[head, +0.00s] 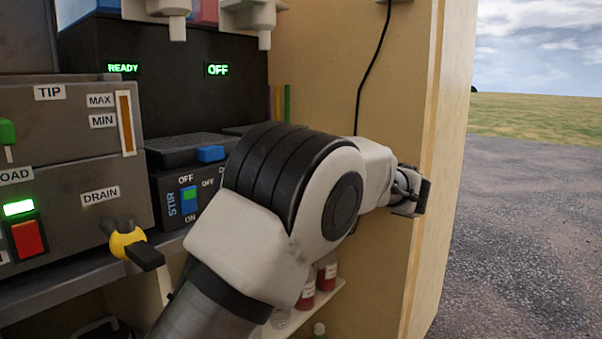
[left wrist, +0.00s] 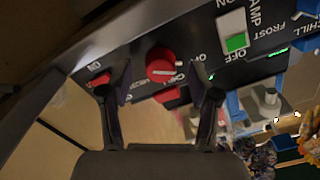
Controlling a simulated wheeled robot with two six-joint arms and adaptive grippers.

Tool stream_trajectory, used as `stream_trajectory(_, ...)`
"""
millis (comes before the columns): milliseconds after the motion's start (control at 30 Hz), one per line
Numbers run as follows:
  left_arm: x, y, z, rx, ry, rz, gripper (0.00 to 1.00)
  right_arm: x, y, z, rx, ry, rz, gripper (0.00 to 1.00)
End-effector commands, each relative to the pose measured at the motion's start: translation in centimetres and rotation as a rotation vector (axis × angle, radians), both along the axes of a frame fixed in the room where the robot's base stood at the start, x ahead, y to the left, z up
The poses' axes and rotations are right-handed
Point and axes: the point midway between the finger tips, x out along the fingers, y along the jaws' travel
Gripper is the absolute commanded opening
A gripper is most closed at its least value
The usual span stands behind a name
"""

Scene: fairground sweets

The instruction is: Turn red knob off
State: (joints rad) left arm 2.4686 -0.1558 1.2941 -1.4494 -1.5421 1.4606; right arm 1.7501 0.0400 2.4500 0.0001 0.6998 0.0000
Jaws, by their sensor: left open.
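In the left wrist view, a round red knob (left wrist: 160,66) sits on a dark panel (left wrist: 130,50), with ON and OFF lettering near it. My left gripper (left wrist: 160,92) is open, with its two dark fingers either side of the knob in the picture. I see no contact between fingers and knob. This red knob does not show in the head view. There, one of my arms crosses the middle, and the dark end of it (head: 410,192) is in front of the wooden wall; its fingers cannot be made out.
In the head view, a yellow DRAIN valve (head: 127,243) and a STIR switch (head: 188,198) are left of my arm. The wooden wall (head: 390,70) bounds the right.

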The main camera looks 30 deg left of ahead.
Motion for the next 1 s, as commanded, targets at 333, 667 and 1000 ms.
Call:
stream_trajectory(333, -0.4, -5.5, 0.0, 0.001, 0.001, 0.0, 0.62, 0.0, 0.0, 0.0, 0.0, 0.0, 0.0, 0.4)
stream_trajectory(667, -0.5, -5.6, -0.1, -0.001, 0.001, 0.0, 0.62, 0.0, 0.0, 0.0, 0.0, 0.0, 0.0, 0.4)
stream_trajectory(1000, 1.0, -4.0, -6.1, -0.186, 0.298, -0.099, 0.62, 0.0, 0.0, 5.2, 0.0, 0.0, 0.0, 0.4)
